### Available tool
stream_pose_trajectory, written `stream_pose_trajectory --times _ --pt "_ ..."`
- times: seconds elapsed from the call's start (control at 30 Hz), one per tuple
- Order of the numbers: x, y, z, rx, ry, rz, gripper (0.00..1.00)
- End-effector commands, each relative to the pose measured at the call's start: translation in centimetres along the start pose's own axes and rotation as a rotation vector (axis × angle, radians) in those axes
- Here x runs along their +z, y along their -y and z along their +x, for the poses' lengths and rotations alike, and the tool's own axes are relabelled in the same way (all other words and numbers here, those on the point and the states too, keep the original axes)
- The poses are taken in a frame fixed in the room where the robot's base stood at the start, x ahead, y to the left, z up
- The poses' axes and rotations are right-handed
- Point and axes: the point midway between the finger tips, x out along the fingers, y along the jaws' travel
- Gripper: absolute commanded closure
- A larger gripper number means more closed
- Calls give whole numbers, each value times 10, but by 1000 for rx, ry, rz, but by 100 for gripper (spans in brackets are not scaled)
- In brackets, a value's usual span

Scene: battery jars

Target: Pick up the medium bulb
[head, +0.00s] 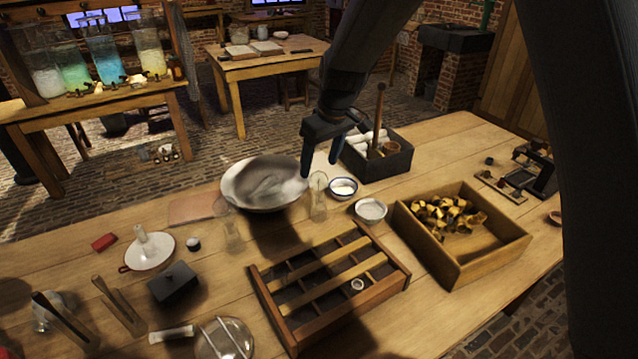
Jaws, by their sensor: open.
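My gripper (320,168) is open and empty, pointing down above the table's middle. A clear glass bulb-like piece (318,197) stands on the table just below the fingertips, apart from or barely overlapping them in the picture. A second clear glass piece (230,230) stands to the left, in front of the big bowl. A third rounded glass piece (46,312) is at the far left, partly hidden by wooden stands. I cannot tell for certain which is the medium bulb.
A wide metal bowl (236,184) is left of the gripper. A white dish (344,187), a pale dish (371,210) and a dark box with a pestle-like stick (372,165) are close on the right. A compartmented tray (400,282) and a wooden crate (415,235) are in front.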

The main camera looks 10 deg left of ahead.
Motion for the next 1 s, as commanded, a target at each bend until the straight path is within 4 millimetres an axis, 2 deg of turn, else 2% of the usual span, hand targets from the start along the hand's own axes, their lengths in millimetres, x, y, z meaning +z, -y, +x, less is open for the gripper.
stream_pose_trajectory --times 0.2,0.3,0.6,0.9,1.0 --pt "4 0 27 -1 3 1 36" --pt "3 -1 35 1 1 1 36" --pt "4 -1 38 1 0 1 36" --pt "4 -1 38 1 0 1 85" --pt "3 -1 38 1 0 1 86"
